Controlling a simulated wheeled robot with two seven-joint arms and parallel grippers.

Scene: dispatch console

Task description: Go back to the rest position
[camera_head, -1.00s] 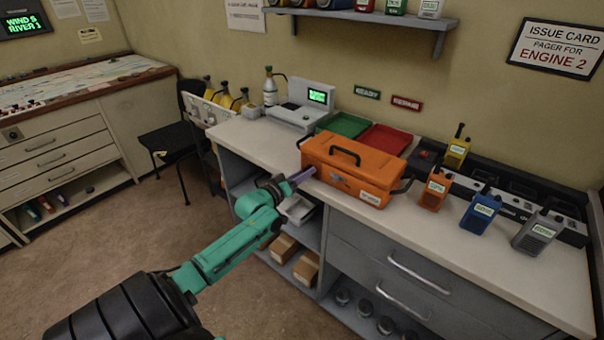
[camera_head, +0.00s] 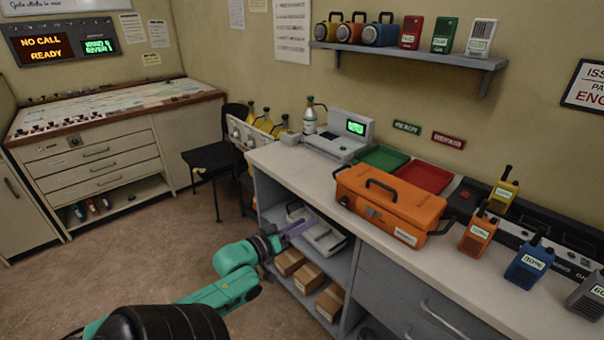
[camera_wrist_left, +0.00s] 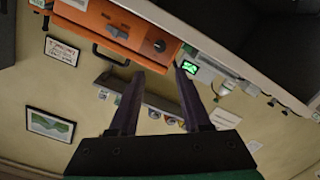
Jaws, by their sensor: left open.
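My left gripper (camera_head: 300,227) has purple fingers at the end of a green arm. In the head view it is in front of the counter's open shelves, below the countertop and left of the orange toolbox. In the left wrist view the gripper (camera_wrist_left: 160,78) has its two fingers spread apart with nothing between them. The orange toolbox (camera_head: 398,208) sits shut on the counter, and it also shows in the left wrist view (camera_wrist_left: 125,28), apart from the fingers. My right gripper is in neither view.
The counter (camera_head: 290,168) carries a grey device with a green screen (camera_head: 340,140), a green tray (camera_head: 383,158), a red tray (camera_head: 426,177) and several radios. Cardboard boxes (camera_head: 310,279) stand on the lower shelf. A black chair (camera_head: 213,160) stands behind; the floor at left is clear.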

